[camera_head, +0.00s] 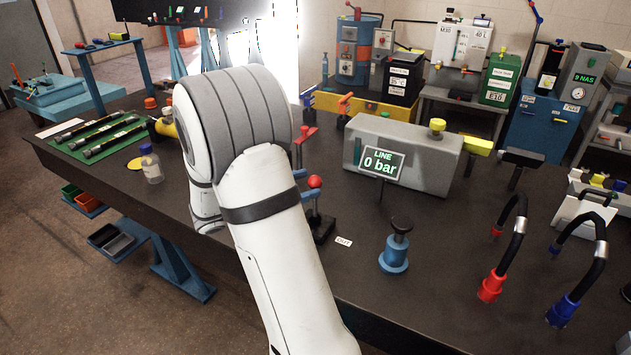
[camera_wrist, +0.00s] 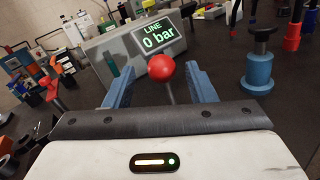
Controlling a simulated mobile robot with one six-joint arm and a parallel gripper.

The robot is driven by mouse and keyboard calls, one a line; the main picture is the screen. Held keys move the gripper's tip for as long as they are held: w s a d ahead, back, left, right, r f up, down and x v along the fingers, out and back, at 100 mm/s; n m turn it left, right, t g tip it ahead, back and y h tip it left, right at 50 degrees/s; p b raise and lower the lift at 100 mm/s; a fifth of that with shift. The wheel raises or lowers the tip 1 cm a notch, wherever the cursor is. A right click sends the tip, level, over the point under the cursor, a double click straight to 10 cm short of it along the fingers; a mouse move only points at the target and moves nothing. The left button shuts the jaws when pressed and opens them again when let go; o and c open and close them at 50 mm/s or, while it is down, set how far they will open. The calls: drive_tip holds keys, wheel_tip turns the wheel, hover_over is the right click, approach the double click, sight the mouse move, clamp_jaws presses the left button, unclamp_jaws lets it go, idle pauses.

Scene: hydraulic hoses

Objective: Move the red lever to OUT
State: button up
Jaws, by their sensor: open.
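The red lever has a red ball knob (camera_head: 315,182) on a thin stem above a dark base (camera_head: 322,228) on the bench. A small white OUT label (camera_head: 343,242) lies on the bench to the right of that base. In the wrist view the red knob (camera_wrist: 161,68) is between the two blue fingers of my gripper (camera_wrist: 160,78). The fingers are open, one on each side of the knob and stem, with gaps visible. In the head view my arm hides most of the gripper.
A grey block (camera_head: 410,155) with a LINE 0 bar display (camera_head: 382,163) stands behind the lever. A blue plunger-like post (camera_head: 395,252) is to the right. Hoses with red (camera_head: 491,287) and blue (camera_head: 563,311) ends stand farther right. Another red-topped lever (camera_head: 305,134) is behind.

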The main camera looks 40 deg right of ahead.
sight(315, 181)
drive_tip(key=shift+s+d, duration=0.2)
drive_tip(key=shift+d, duration=0.65)
drive_tip(key=shift+s+d, duration=0.15)
drive_tip(key=shift+d, duration=0.65)
clamp_jaws()
